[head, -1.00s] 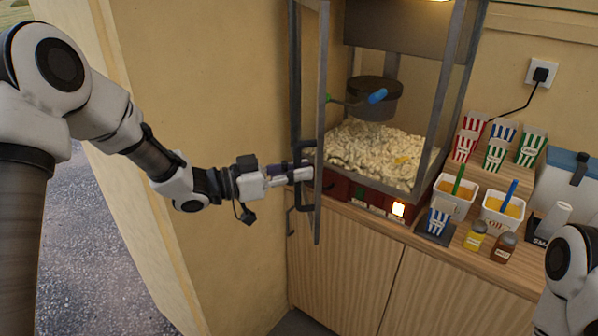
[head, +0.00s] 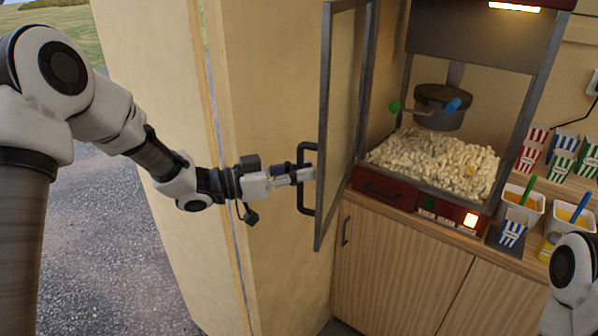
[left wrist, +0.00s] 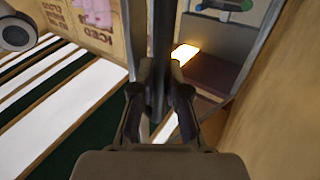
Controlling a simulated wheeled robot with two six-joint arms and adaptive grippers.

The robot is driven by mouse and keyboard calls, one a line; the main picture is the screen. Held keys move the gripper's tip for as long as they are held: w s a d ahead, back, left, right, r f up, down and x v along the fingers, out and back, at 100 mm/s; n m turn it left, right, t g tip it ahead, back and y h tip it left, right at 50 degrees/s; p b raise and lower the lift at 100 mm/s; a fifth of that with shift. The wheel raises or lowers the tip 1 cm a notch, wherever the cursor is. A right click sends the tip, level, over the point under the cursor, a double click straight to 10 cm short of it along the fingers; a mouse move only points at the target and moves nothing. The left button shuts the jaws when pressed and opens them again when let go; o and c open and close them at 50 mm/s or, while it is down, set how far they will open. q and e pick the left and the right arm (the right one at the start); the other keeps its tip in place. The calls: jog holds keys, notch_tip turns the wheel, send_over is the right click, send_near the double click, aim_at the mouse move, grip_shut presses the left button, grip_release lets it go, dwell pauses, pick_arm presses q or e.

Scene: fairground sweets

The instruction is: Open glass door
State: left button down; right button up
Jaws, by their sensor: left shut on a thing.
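The glass door (head: 347,110) of the popcorn machine (head: 472,70) stands open, swung out toward the left, with a grey frame around a clear pane. Its black bar handle (head: 303,204) is on the outer side of the near frame edge. My left gripper (head: 308,174) is shut on the handle. The left wrist view shows the fingers (left wrist: 163,85) on either side of a dark upright bar (left wrist: 163,30); the fingertip contact is partly hidden. My right gripper is out of view; only part of my right arm shows at the lower right.
Popcorn (head: 440,160) lies in the machine under a dark kettle (head: 440,105). Striped cups (head: 512,234) and sauce tubs (head: 524,203) stand on the wooden counter at the right. A tan wall (head: 275,100) stands behind the left gripper. A cupboard (head: 400,270) is below.

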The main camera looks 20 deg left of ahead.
pick_arm(q)
jog(key=shift+d, duration=0.1)
jog(key=c, duration=1.2)
grip_release()
jog(key=shift+o, duration=0.2)
jog(key=shift+s, duration=0.1)
jog(key=v, duration=1.2)
